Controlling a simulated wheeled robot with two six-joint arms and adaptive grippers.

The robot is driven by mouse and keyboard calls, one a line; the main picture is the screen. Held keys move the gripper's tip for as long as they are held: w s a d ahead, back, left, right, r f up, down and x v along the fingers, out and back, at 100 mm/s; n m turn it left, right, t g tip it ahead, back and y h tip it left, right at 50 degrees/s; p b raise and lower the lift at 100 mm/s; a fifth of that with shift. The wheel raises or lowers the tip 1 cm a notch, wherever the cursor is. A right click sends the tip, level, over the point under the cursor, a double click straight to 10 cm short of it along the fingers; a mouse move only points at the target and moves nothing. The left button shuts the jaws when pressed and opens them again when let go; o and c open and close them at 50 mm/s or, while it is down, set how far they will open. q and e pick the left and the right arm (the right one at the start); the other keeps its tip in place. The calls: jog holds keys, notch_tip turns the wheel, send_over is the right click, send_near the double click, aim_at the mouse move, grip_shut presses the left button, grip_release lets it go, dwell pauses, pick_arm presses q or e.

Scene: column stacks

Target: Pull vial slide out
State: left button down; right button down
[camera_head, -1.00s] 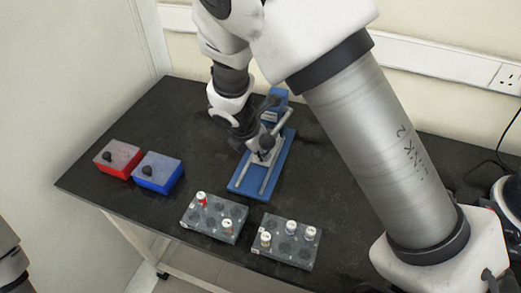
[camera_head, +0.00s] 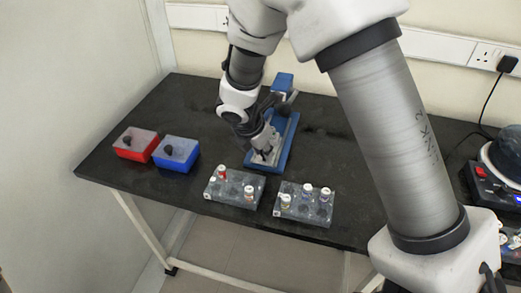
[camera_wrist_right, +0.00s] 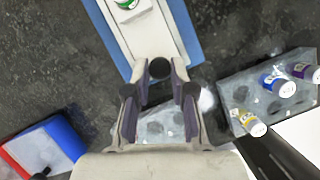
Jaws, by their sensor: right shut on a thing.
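The vial slide (camera_wrist_right: 150,32) is a pale plate on a blue base (camera_head: 285,145). In the right wrist view a green-topped vial (camera_wrist_right: 125,3) sits in it at the top edge. A black round knob (camera_wrist_right: 158,68) is at the slide's near end. My right gripper (camera_wrist_right: 160,82) is shut on the slide at this knob; it also shows in the head view (camera_head: 264,150), over the near end of the base. The gripper and forearm hide part of the slide in the head view. My left gripper is not in view.
Two grey racks with capped vials, a left one (camera_head: 233,196) and a right one (camera_head: 305,212), stand just in front of the base. A red box (camera_head: 135,152) and a blue box (camera_head: 176,163) stand to the left. A device (camera_head: 508,160) stands at the far right.

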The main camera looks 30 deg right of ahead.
jog(key=shift+s+f, duration=0.1)
jog(key=shift+f, duration=0.05)
jog(key=c, duration=1)
grip_release()
jog(key=v, duration=1.2)
